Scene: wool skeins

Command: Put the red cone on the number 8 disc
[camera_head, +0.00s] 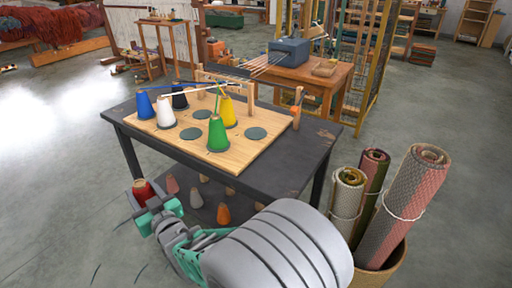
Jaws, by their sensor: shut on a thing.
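The red cone (143,190) is held between the jaws of my gripper (148,203), to the left of the dark table and lower than its top. A wooden board (226,160) lies on the table. Bare dark discs show on it: one at the front left (191,133), one behind it (201,114) and one at the right (256,133). No numbers are readable, so I cannot tell which disc is number 8. A blue cone (144,106), white cone (165,114), black cone (180,98), yellow cone (228,112) and green cone (217,136) stand on the board.
A wooden frame (250,98) with thin rods stands at the board's back. The dark table (290,165) has a lower shelf with several cones. A basket (379,272) of rolled rugs (405,200) stands at the right. Open floor (60,170) lies to the left.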

